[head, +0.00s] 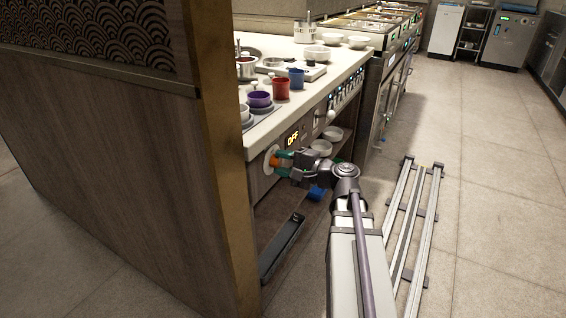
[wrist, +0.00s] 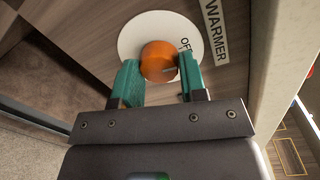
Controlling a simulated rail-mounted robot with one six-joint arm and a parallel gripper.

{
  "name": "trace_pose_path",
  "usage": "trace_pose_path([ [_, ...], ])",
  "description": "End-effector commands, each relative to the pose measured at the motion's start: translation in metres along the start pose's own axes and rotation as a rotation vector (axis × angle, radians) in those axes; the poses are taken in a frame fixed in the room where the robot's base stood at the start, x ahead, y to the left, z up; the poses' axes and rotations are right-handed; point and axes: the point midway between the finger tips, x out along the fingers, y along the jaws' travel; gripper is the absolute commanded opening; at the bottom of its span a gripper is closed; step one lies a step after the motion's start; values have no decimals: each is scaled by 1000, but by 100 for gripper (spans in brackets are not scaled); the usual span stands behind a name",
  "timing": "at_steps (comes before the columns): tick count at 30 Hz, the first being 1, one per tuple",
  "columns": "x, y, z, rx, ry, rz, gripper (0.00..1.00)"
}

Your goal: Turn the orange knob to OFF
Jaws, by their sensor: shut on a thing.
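The orange knob (wrist: 159,62) sits on a round white dial plate (wrist: 133,36) on the wooden counter front. In the head view the knob (head: 275,160) shows small between the green fingertips of my gripper (head: 278,158).
A "WARMER" label (wrist: 215,30) is beside the plate. The counter top (head: 310,88) holds a red cup (head: 281,89), a blue cup (head: 296,79) and bowls. White bowls (head: 321,147) stand on a shelf beyond my gripper. A dark tray (head: 283,246) lies low down.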

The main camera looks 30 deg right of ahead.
Motion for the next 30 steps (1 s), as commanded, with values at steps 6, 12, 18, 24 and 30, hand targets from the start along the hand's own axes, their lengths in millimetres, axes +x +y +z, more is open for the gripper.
trace_pose_path([
  [6,0,0,0,-82,5,3,15],
  [12,0,0,0,-111,7,4,15],
  [18,0,0,0,-114,7,4,15],
  [24,0,0,0,-114,7,4,42],
  [30,0,0,0,-113,7,3,61],
])
